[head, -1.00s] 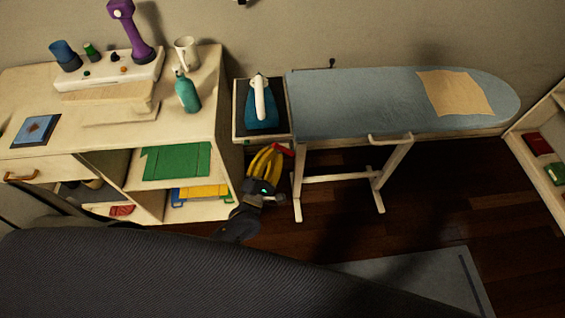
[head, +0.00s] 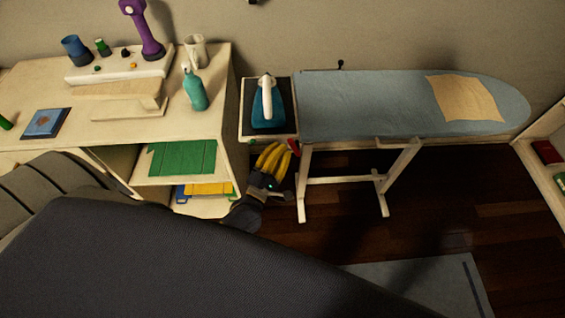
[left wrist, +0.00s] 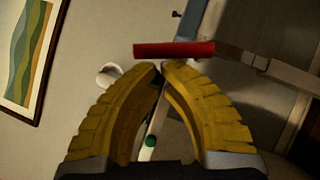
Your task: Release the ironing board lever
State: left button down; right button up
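The ironing board (head: 370,100) has a blue cover and stands on white legs against the wall. Its red lever (head: 293,146) sits under the board's left end and is partly hidden in the head view. In the left wrist view the lever (left wrist: 174,50) is a red bar lying across, just beyond the fingertips. My left gripper (head: 279,146) has yellow ribbed fingers and is close beside the lever. In the left wrist view its fingertips (left wrist: 161,67) almost meet, with nothing held between them; I cannot tell whether they touch the lever. My right gripper is not in view.
An iron (head: 267,104) rests on a tray at the board's left end, and a beige cloth (head: 464,98) lies on the board. A white shelf unit (head: 120,128) stands left, close to my left gripper. Dark floor (head: 335,215) is open beneath the board.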

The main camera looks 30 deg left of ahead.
pick_arm(q)
jog(key=a+v, duration=0.3)
jog(key=v, duration=0.9)
jog(key=shift+s+f, duration=0.3)
dwell(0.4)
